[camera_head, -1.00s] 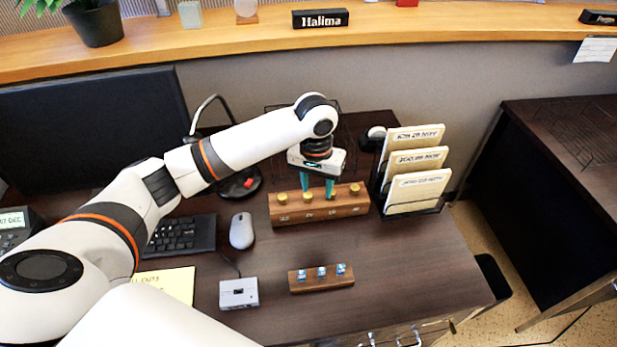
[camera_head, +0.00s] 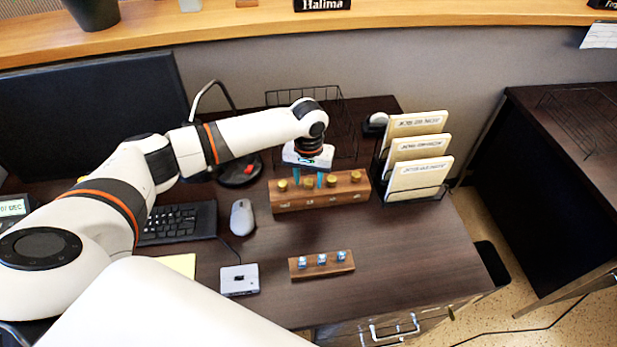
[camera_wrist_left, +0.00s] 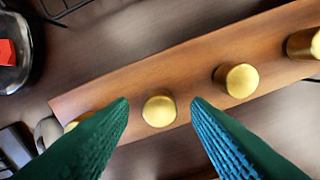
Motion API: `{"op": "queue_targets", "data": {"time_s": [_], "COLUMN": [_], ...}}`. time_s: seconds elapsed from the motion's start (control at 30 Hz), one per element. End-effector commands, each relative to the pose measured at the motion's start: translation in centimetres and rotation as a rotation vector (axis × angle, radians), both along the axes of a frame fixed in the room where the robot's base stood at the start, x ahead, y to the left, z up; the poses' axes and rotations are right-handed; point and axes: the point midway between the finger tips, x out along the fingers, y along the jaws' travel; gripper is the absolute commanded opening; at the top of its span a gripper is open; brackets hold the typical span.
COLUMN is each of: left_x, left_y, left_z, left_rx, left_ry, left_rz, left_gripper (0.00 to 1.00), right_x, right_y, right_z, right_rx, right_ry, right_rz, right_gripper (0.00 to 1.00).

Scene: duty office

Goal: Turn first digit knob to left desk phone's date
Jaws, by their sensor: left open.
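A wooden block (camera_head: 345,195) with a row of brass knobs and small labels lies on the dark desk. My left gripper (camera_head: 308,181) points down over it, open, its teal fingers on either side of the second knob from the left. In the left wrist view that knob (camera_wrist_left: 159,109) sits between the fingertips (camera_wrist_left: 160,101), with a gap on both sides. The leftmost knob (camera_head: 282,184) is partly hidden by a finger in the wrist view. The left desk phone (camera_head: 14,208) is at the left edge, cut off; its display shows "DEC", with the day digits unclear. My right gripper is out of view.
A mouse (camera_head: 242,217) and keyboard (camera_head: 178,223) lie left of the block, and a lamp base (camera_head: 240,172) stands behind. A file holder (camera_head: 415,170) stands close on the right. A smaller block (camera_head: 322,265) with blue cubes lies in front. Desk space between the blocks is clear.

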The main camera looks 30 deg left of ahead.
Motion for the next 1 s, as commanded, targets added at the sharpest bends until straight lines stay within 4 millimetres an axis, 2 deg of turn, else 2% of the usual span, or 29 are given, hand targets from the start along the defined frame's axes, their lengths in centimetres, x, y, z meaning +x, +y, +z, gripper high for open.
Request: {"op": "queue_targets", "data": {"time_s": [0.37, 0.63, 1.0], "left_x": [0.0, 0.0, 0.0], "left_y": [0.0, 0.0, 0.0], "left_z": [-0.6, -0.6, -0.3], "left_rx": [0.001, 0.001, 0.000], "left_ry": [0.000, -0.001, 0.000], "left_rz": [-0.001, -0.001, -0.063], "left_gripper": [0.44, 0.00, 0.00], "right_x": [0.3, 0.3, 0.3], "right_y": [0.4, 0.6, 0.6], "right_z": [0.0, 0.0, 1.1], "right_rx": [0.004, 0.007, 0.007], "right_ry": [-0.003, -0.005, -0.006], "right_rz": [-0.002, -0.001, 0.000], "right_gripper": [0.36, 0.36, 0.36]}}
